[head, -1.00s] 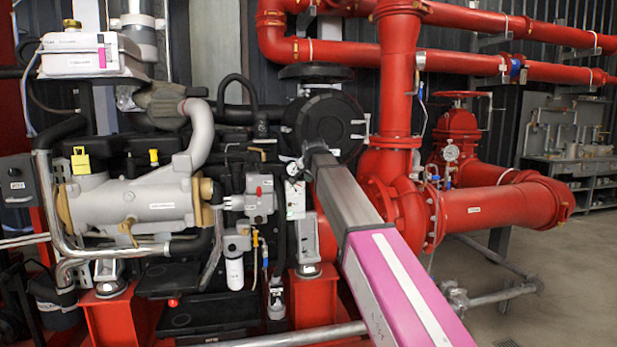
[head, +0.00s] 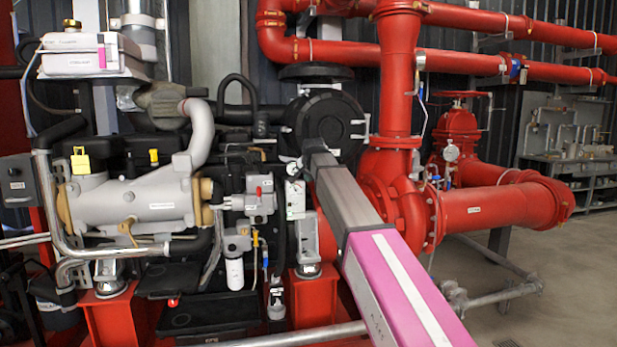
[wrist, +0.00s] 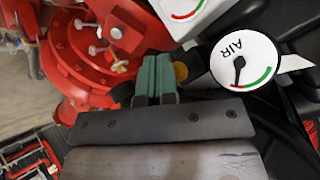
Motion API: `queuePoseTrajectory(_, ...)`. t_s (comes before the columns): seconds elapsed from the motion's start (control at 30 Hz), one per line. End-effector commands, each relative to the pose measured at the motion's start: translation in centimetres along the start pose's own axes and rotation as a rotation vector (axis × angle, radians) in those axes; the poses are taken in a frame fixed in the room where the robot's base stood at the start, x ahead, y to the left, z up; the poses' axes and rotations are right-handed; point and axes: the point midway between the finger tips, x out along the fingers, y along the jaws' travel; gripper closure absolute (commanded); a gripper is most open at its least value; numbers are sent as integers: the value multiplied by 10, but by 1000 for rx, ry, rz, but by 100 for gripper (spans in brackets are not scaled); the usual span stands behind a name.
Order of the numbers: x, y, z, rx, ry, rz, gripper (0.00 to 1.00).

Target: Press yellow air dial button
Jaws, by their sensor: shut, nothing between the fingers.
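In the wrist view, the white round air dial (wrist: 243,62), marked AIR, has a black needle and a red and green arc. A round yellow button (wrist: 181,72) shows to the left of the dial, beside a black part. My gripper (wrist: 153,62) has green fingers closed together with nothing between them. Its fingertips are just left of the yellow button in the picture; I cannot tell whether they touch it. In the head view, my arm reaches toward the panel beside the engine, and my fingers and the yellow button cannot be made out.
A second white dial (wrist: 185,8) is cut off at the top of the wrist view. Red pump piping (head: 400,190) stands close to the right of my arm. The grey engine (head: 135,200) with its hoses fills the left. Open floor (head: 545,275) lies at right.

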Motion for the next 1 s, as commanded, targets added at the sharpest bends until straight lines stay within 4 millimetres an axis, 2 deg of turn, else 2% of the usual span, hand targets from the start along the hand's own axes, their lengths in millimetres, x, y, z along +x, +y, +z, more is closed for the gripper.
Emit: queuePoseTrajectory(1.0,8,-6,-6,0,0,0,100)
